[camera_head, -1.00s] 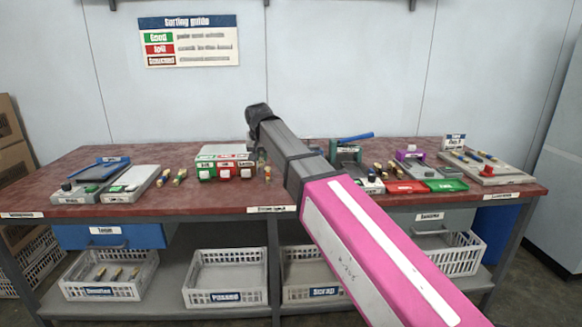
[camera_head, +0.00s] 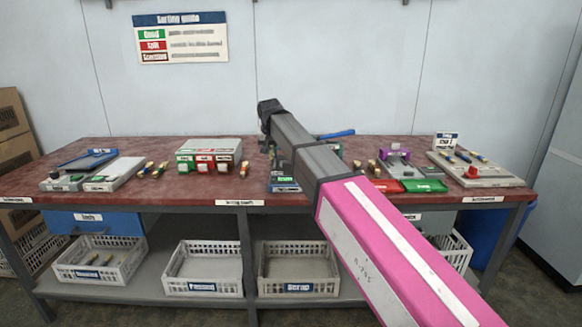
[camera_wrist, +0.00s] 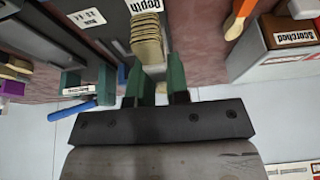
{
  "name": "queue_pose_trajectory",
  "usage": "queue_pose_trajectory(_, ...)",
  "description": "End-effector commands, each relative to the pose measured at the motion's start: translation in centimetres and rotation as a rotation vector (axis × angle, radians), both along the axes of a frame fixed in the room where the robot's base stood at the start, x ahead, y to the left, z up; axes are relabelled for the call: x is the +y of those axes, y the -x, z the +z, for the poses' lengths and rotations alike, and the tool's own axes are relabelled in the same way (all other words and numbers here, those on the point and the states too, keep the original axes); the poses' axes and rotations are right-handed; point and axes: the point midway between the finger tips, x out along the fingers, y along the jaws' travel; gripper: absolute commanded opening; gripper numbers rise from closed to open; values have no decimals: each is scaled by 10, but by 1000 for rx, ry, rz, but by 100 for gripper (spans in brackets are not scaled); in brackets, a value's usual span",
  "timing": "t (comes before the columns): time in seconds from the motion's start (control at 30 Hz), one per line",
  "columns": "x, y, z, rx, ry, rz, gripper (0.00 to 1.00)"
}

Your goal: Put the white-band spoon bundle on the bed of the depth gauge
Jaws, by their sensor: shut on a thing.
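In the wrist view my gripper (camera_wrist: 158,88) has its green fingers shut on a bundle of wooden spoons (camera_wrist: 147,40). The pale rounded spoon ends stick out beyond the fingers, and a whitish strip shows between the fingertips. The depth gauge (camera_wrist: 93,18), a grey device with a "Depth" label, lies just beyond the bundle and to its left. I cannot tell whether the bundle touches it. In the head view the gauge (camera_head: 284,184) is partly covered by my arm, and I cannot make out the gripper or the held bundle there.
In the wrist view a "Scorched" box (camera_wrist: 290,38) stands at right and a blue handle (camera_wrist: 95,103) at left. In the head view the red-topped bench (camera_head: 225,186) carries a sorting box (camera_head: 208,150), a green tray (camera_head: 424,186) and a board (camera_head: 480,172) at right.

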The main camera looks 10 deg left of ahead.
Motion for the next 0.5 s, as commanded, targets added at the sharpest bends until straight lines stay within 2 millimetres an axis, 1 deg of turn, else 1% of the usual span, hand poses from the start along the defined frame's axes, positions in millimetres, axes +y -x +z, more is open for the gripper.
queue_pose_trajectory(0.03,-7,-9,-7,1,0,-2,0)
queue_pose_trajectory(0.1,-16,-20,-15,1,0,-2,0)
queue_pose_trajectory(0.3,-38,-47,-36,0,1,-1,0)
queue_pose_trajectory(0.5,-47,-57,-45,-1,0,1,0)
